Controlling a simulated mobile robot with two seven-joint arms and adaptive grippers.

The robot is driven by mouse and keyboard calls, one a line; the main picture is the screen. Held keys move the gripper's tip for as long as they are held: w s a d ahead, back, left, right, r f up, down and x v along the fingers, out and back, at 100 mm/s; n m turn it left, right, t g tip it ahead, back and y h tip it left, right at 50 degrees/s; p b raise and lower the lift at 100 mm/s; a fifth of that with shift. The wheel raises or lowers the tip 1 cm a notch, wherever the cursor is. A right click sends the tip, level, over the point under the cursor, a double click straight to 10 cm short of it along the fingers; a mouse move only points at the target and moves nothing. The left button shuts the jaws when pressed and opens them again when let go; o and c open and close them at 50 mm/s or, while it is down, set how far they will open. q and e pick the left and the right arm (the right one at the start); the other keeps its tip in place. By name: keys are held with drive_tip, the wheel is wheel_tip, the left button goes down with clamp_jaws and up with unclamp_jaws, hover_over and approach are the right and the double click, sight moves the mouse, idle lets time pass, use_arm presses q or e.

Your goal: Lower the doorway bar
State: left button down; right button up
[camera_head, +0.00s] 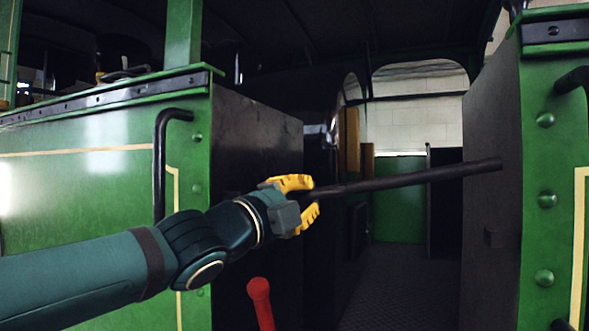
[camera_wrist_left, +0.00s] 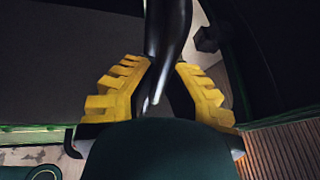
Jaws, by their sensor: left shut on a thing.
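The doorway bar (camera_head: 420,178) is a dark, round rod across the opening between two green tram side panels. It is nearly level, with its free right end a little higher, near the right door post. My left gripper (camera_head: 305,200) has yellow fingers and is shut on the bar near its left end in the head view. The left wrist view shows the yellow fingers (camera_wrist_left: 163,85) on both sides of the dark bar (camera_wrist_left: 166,32). The bar's left end is hidden behind the gripper. My right gripper is in neither view.
A dark bracket (camera_head: 497,237) sits on the right door post (camera_head: 491,150), below the bar's free end. A red-topped lever (camera_head: 260,300) stands below my left gripper. Black handrails (camera_head: 160,165) flank the doorway. The cab floor (camera_head: 405,285) beyond looks clear.

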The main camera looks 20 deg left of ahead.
use_arm(q)
drive_tip(key=shift+d+f+m+g, duration=0.1)
drive_tip(key=shift+f+m+g, duration=0.4)
drive_tip(key=shift+f+m, duration=0.95)
drive_tip(key=shift+f+n, duration=0.25)
drive_tip(key=c, duration=1)
unclamp_jaws()
drive_tip(key=v, duration=1.2)
drive_tip(key=shift+w, duration=0.1)
